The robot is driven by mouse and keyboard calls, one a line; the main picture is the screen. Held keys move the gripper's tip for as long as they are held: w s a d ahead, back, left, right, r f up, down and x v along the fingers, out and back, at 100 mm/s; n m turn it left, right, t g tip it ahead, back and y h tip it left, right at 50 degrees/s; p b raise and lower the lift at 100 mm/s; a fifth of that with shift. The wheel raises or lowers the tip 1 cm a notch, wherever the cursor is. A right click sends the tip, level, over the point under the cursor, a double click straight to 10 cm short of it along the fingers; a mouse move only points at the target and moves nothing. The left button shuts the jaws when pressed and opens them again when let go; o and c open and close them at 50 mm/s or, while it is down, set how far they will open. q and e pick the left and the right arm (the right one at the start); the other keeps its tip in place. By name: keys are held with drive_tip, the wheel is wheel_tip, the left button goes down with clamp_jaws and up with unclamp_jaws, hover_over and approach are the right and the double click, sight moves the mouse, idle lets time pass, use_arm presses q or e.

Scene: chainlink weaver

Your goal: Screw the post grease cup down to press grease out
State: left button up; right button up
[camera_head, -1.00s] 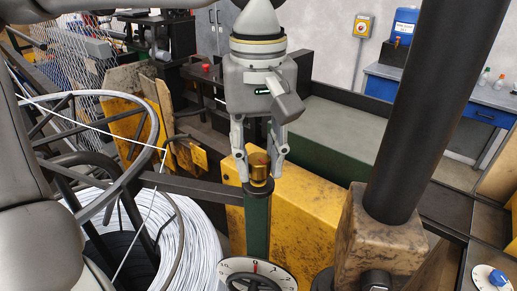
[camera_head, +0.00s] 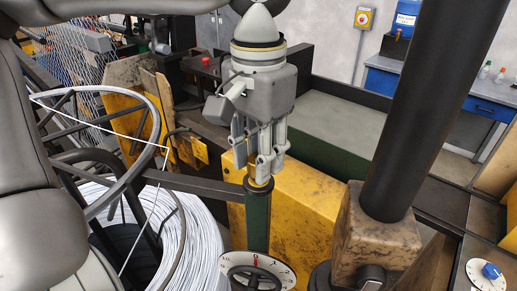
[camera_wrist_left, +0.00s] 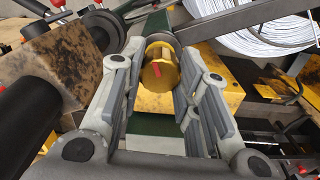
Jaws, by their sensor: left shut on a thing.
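The grease cup (camera_wrist_left: 162,72) is a brass-coloured round cap with a red mark on its top. It sits on top of the green post (camera_head: 257,222). My left gripper (camera_head: 262,168) points down over the post from above and is shut on the cup, with a finger on each side in the left wrist view (camera_wrist_left: 160,78). In the head view the fingers hide most of the cup. My right gripper is not in view.
A dial (camera_head: 235,262) sits at the foot of the post. A yellow machine housing (camera_head: 300,215) stands just behind it. A wire coil (camera_head: 180,235) lies to the left. A thick dark column (camera_head: 425,110) on a worn block (camera_head: 375,240) stands to the right.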

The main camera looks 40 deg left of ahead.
use_arm(q)
drive_tip(key=m, duration=0.4)
drive_tip(key=shift+r+m+p, duration=0.1)
drive_tip(key=shift+m+p, duration=0.3)
idle(0.4)
drive_tip(key=o, duration=1)
drive_tip(key=shift+o, duration=0.2)
wheel_tip(320, 180, up, 12)
